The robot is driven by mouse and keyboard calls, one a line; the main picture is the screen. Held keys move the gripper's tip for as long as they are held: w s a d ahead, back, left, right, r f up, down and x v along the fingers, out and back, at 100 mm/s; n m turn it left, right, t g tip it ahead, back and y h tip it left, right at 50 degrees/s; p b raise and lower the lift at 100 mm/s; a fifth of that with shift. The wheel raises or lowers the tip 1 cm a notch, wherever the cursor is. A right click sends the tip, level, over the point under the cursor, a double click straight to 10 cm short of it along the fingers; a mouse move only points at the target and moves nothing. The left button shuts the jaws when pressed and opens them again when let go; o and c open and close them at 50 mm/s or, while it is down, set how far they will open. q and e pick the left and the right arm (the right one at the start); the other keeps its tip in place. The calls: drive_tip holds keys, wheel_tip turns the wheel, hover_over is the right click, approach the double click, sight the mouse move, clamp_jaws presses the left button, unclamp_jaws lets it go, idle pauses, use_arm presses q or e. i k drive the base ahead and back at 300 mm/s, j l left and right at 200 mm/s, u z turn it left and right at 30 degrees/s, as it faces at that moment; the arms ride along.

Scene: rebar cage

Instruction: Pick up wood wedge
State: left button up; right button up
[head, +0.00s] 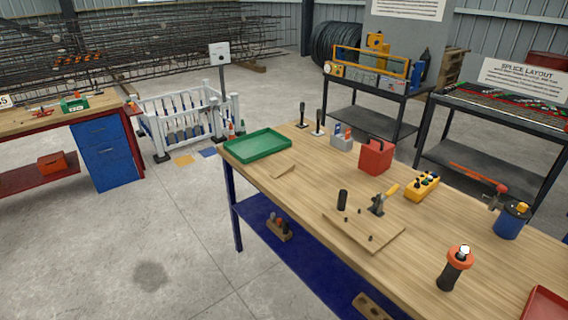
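A small, flat, light-brown piece of wood that looks like the wood wedge (283,172) lies on the wooden top of the workbench (300,200). It lies just right of and in front of the green tray (257,145), apart from it, and its colour is close to the bench top. Nothing lies on it. Neither of my grippers shows in the head view.
A thin board (350,236) with small dark pieces lies to the right, beside a black cylinder (343,199). A red box (376,156), a yellow control box (422,186) and an orange-topped flashlight (455,268) also stand there.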

sight(289, 167)
drive_tip(key=i+j+z, duration=0.1)
drive_tip(key=i+j, duration=0.35)
drive_tip(key=j, duration=0.15)
drive_tip(key=i+j+z, duration=0.25)
drive_tip(key=i+j, duration=0.15)
drive_tip(key=j, duration=0.25)
drive_tip(key=i+j+z, duration=0.1)
drive_tip(key=j, duration=0.25)
drive_tip(key=i+j, duration=0.3)
drive_tip(key=j+z, duration=0.05)
drive_tip(key=j, duration=0.05)
